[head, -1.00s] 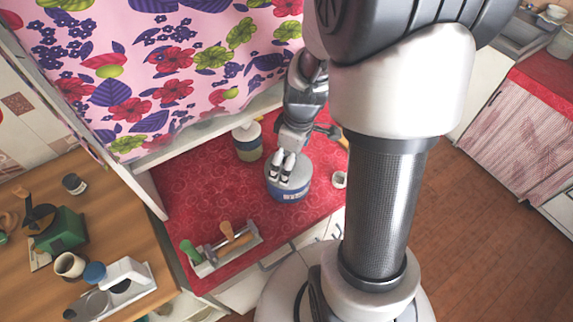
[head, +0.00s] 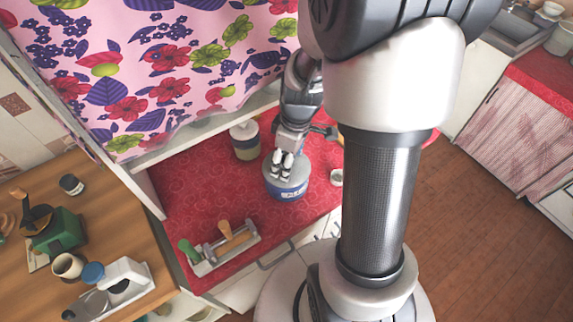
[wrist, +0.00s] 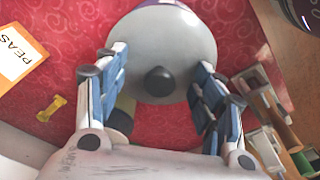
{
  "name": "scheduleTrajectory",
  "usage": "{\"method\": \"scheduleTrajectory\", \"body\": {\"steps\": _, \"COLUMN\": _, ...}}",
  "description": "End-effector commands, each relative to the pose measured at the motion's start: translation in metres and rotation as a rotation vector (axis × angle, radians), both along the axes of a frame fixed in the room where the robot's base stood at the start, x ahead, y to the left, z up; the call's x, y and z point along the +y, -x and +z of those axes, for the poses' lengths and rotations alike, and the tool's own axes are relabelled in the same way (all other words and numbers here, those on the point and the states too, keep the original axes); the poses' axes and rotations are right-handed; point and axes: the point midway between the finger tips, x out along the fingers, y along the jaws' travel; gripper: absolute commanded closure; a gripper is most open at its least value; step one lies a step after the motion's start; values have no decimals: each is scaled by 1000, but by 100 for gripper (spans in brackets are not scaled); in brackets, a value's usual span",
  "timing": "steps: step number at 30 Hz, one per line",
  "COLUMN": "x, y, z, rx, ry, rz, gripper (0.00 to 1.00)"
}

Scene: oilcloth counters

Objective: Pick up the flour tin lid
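A round tin (head: 287,193) with a blue band stands on the red counter; its label is too small to read. Its pale grey lid (head: 273,185) is on top, partly hidden by my gripper (head: 283,164). In the wrist view the lid (wrist: 190,45) has a dark round knob (wrist: 160,82) at its middle. My gripper (wrist: 158,95) is open above the lid, with one blue-padded finger on each side of the knob. A clear gap shows between the knob and each finger. Whether the fingertips touch the lid cannot be told.
A second tin (head: 246,149) with a pale lid stands behind. A rack with tools (head: 228,250) lies at the front left.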

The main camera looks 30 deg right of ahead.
Motion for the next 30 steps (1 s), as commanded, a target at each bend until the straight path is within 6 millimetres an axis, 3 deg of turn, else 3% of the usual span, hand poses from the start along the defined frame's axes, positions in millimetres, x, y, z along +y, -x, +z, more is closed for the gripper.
{"method": "scheduleTrajectory", "body": {"steps": 15, "x": 1, "y": 2, "z": -3, "rx": 6, "ry": -2, "rz": 1, "gripper": 77}}
{"method": "scheduleTrajectory", "body": {"steps": 30, "x": 1, "y": 3, "z": -5, "rx": 9, "ry": -2, "rz": 1, "gripper": 80}}
